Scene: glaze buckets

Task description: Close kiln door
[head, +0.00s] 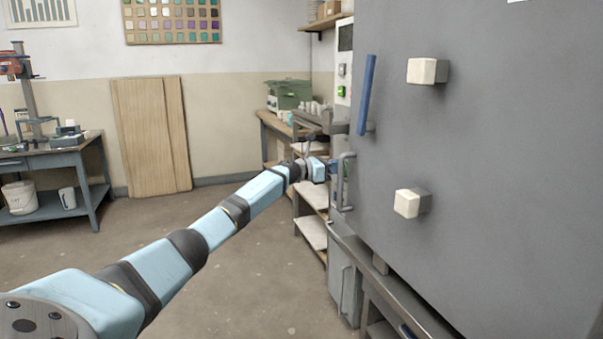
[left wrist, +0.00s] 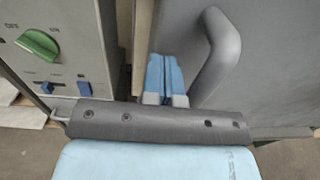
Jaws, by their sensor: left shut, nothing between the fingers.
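The kiln door (head: 480,150) is a large grey panel filling the right of the head view. It carries a blue upright bar (head: 367,95) and a grey looped handle (head: 346,182) near its left edge. My left arm reaches across to that edge. My left gripper (head: 333,168) is shut and empty there, partly hidden. In the left wrist view its blue fingers (left wrist: 167,75) are beside the handle (left wrist: 222,55), on the left side of it, close to the door's edge. Touching cannot be made out. My right gripper is not in view.
A control panel (left wrist: 55,50) with a green knob (left wrist: 38,45) is left of the door edge in the wrist view. Two pale blocks (head: 427,71) (head: 409,203) stick out from the door. Shelves (head: 312,232) stand behind my gripper. The floor (head: 255,270) is clear.

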